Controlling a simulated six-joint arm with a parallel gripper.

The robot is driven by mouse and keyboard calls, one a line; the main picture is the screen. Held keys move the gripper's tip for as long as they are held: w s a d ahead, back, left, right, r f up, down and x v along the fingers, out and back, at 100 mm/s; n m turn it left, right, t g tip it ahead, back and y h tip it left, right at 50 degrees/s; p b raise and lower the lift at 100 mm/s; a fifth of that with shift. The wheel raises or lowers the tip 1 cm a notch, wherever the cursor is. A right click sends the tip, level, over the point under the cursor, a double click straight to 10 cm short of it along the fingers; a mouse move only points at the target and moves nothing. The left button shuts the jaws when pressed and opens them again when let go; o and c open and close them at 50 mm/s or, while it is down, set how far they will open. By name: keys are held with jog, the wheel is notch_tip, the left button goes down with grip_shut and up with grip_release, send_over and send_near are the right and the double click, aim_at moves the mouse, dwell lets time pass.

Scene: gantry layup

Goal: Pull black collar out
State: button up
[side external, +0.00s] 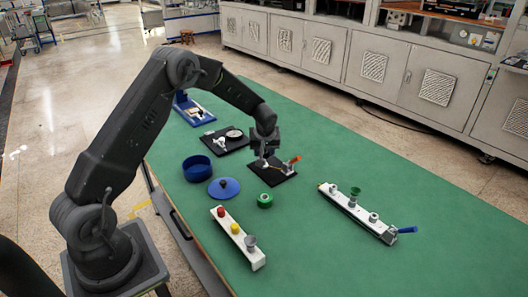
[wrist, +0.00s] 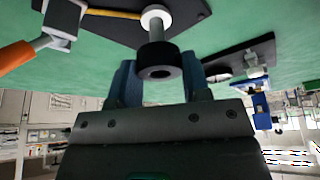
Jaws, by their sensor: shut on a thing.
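My gripper (side external: 263,150) is over a black base plate (side external: 276,178) near the middle of the green table in the side view. In the wrist view, the two blue fingers of my gripper (wrist: 159,77) are shut on the black collar (wrist: 160,62), one on each side. The collar is a short dark cylinder with a hole in its end face. A grey shaft (wrist: 156,34) runs from the collar to a white round boss (wrist: 157,16) at the plate. In the side view I cannot make out the collar under my gripper.
An orange handle (side external: 294,160) on a grey block stands close beside my gripper. A blue bowl (side external: 197,168), blue lid (side external: 223,188) and green ring (side external: 265,200) lie nearby. White fixture bars (side external: 357,214) (side external: 238,244) stand in front and at right. Open green table lies between.

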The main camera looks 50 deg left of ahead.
jog(key=shift+r, duration=1.45)
dwell(0.3)
jog(key=shift+r, duration=1.7)
